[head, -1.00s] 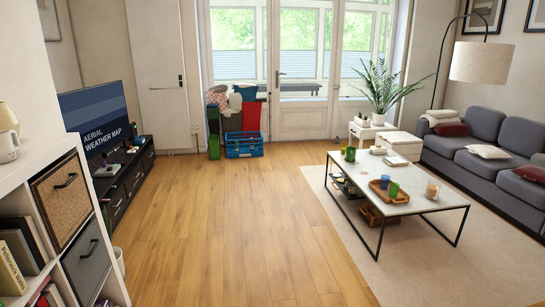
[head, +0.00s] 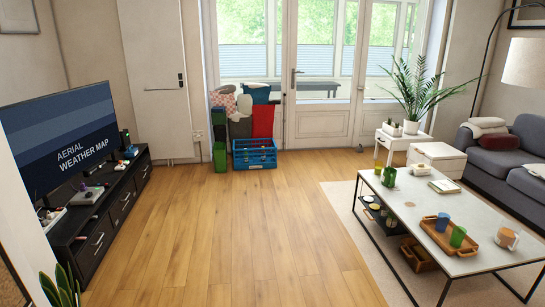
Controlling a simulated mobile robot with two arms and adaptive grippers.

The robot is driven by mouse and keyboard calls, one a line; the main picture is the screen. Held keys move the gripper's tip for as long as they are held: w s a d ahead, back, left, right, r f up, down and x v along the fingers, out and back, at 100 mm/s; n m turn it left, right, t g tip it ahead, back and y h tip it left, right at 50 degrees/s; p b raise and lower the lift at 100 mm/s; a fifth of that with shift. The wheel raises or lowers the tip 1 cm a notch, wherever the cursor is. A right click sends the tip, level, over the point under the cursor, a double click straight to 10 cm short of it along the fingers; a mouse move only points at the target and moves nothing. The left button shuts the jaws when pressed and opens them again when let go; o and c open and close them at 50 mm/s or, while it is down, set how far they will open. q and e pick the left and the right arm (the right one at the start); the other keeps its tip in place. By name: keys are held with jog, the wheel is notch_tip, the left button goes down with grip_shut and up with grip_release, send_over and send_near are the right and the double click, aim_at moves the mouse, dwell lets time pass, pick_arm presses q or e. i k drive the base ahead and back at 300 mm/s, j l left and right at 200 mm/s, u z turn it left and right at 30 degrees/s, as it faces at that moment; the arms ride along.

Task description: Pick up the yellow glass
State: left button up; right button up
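A small yellow glass (head: 377,167) stands upright near the far left corner of the white coffee table (head: 415,203). A green glass (head: 390,176) stands close to its right and slightly nearer. A blue glass (head: 442,222) and another green glass (head: 458,236) stand on a wooden tray (head: 435,238) towards the near end of the table. Neither of my grippers shows in the head view.
Open wooden floor (head: 235,235) lies ahead. A black TV cabinet (head: 118,205) stands left. A rug (head: 345,205) lies under the table, with a white side box (head: 437,158) behind it and a sofa (head: 510,165) at right. A blue crate (head: 254,154) stands by the doors.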

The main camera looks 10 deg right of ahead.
aim_at(379, 165)
jog(key=i+z, duration=0.1)
jog(key=i, duration=0.7)
jog(key=i+j+z, duration=0.1)
jog(key=i, duration=0.7)
jog(key=i+j+z, duration=0.15)
jog(key=i, duration=0.65)
jog(key=i+l+z, duration=0.15)
jog(key=i, duration=0.7)
jog(key=i+l+z, duration=0.2)
jog(key=i, duration=0.65)
jog(key=i+j+z, duration=0.15)
jog(key=i, duration=0.75)
jog(key=i+j+z, duration=0.2)
jog(key=i, duration=0.65)
